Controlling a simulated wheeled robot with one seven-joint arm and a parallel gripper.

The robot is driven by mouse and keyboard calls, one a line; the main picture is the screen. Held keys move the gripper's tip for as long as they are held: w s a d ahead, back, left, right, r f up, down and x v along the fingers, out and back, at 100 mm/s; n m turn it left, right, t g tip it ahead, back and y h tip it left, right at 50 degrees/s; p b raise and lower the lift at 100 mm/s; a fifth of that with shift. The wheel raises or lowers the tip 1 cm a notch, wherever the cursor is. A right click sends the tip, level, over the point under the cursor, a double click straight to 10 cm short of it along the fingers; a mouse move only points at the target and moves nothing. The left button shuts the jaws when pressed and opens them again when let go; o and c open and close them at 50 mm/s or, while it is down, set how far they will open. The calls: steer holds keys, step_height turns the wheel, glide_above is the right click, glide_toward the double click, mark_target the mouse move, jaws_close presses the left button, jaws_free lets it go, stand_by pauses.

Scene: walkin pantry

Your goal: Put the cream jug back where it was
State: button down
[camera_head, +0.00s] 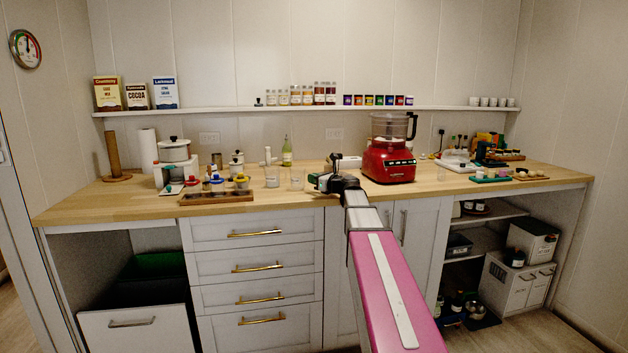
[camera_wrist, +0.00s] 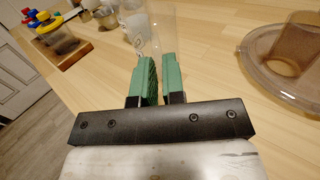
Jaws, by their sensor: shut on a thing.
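My gripper (camera_head: 320,182) is low over the wooden counter, left of the red food processor. In the wrist view its green fingers (camera_wrist: 157,78) are close together, shut on a clear, glass-like vessel (camera_wrist: 158,30). The vessel shows faintly beyond the fingertips. It may be the cream jug, but its outline is too faint to be sure. I cannot tell whether it touches the counter. In the head view a clear vessel (camera_head: 297,179) shows just left of the gripper.
A wooden tray (camera_head: 215,199) with jars stands to the left, beside another clear vessel (camera_head: 271,177). The red food processor (camera_head: 388,162) stands close on the right. In the wrist view a large clear round container (camera_wrist: 290,60) is at right.

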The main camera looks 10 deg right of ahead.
steer(key=shift+f, duration=0.15)
steer(key=c, duration=1.2)
jaws_free()
steer(key=shift+s+d+r, duration=0.15)
steer(key=shift+s+r, duration=0.05)
steer(key=shift+s, duration=0.1)
steer(key=v, duration=1.1)
steer(key=shift+s+d, duration=0.1)
steer(key=shift+d, duration=0.1)
